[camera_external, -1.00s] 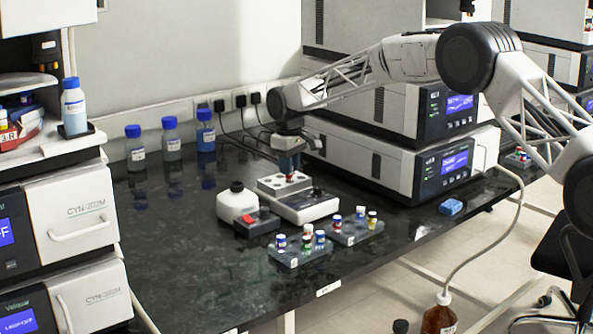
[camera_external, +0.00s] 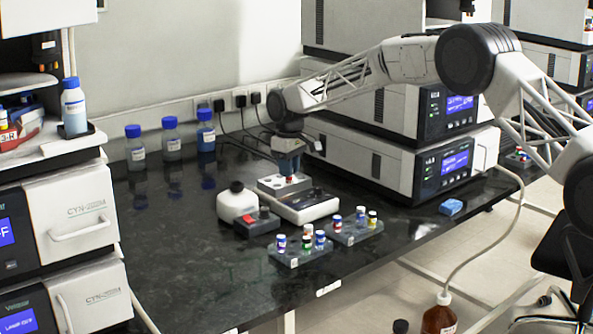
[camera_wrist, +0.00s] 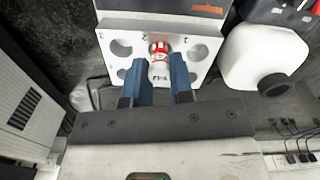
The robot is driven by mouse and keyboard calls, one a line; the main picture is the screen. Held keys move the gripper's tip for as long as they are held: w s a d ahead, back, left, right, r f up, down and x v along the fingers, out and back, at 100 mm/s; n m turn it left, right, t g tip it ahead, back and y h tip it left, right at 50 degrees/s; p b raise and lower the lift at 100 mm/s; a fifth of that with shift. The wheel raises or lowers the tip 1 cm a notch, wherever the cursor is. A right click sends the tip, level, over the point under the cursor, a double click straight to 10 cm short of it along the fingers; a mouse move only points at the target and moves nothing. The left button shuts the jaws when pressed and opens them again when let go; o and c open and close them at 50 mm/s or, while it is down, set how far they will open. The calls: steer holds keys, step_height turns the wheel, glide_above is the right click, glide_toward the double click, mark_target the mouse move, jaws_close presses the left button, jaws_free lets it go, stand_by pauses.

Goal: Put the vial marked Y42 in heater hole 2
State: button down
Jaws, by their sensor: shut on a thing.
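My gripper (camera_external: 289,172) is low over the heater block (camera_external: 270,184) in the external view. In the wrist view its two blue fingers (camera_wrist: 160,66) are shut on a white vial with a red and white cap (camera_wrist: 158,52). The vial is over the middle of the heater's top plate (camera_wrist: 140,31), between open round holes on the left and right. Its lower end and the spot under it are hidden, so I cannot tell whether it is in a hole.
A white bottle with a dark cap (camera_wrist: 262,60) stands close beside the heater. A dark box with a red top (camera_external: 258,224) is in front of that bottle. Two racks (camera_external: 300,250) (camera_external: 355,232) with several capped vials stand nearer the table's front edge.

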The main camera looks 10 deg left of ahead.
steer(key=shift+f, duration=0.55)
steer(key=c, duration=0.9)
jaws_free()
steer(key=shift+o, duration=0.4)
steer(key=shift+o, duration=1.1)
steer(key=shift+r, duration=0.15)
steer(key=shift+r, duration=2.85)
